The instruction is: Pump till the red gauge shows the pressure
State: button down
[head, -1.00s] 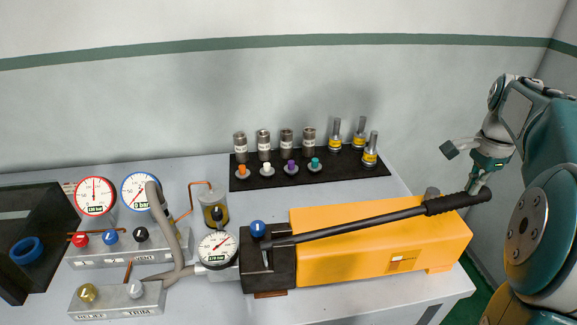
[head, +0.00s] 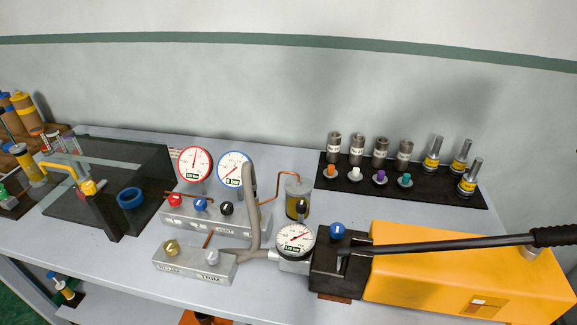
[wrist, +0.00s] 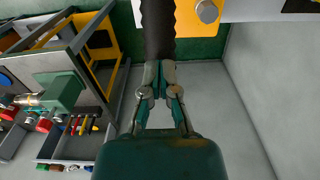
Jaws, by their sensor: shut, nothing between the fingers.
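The red-rimmed gauge (head: 195,163) stands at the back of the manifold block, its needle pointing near the top; its small digits are hard to read. A blue-rimmed gauge (head: 235,170) beside it shows 0 bar. A white-faced gauge (head: 295,239) sits at the pump's hose end. The orange pump (head: 455,270) has a long black lever (head: 450,244) running right to a grip (head: 553,237) at the frame edge. In the wrist view, my gripper (wrist: 161,70) is shut and empty, at the end of the black grip (wrist: 158,28). My gripper is outside the head view.
Red (head: 174,201), blue (head: 200,205) and black (head: 226,209) knobs top the manifold. A black mat (head: 445,193) with fittings lies behind the pump. Shelving (wrist: 85,65) stands left in the wrist view.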

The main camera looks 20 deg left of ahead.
jog(key=shift+d+f, duration=0.15)
jog(key=shift+f, duration=0.35)
jog(key=shift+d+f, duration=0.1)
jog(key=shift+f, duration=0.25)
jog(key=shift+d+f, duration=0.25)
jog(key=shift+f, duration=0.7)
jog(key=shift+d+f, duration=0.2)
jog(key=shift+f, duration=0.7)
jog(key=r, duration=0.1)
jog(key=a+r, duration=0.1)
jog(key=r, duration=0.2)
jog(key=shift+a+r, duration=0.25)
jog(key=shift+r, duration=0.45)
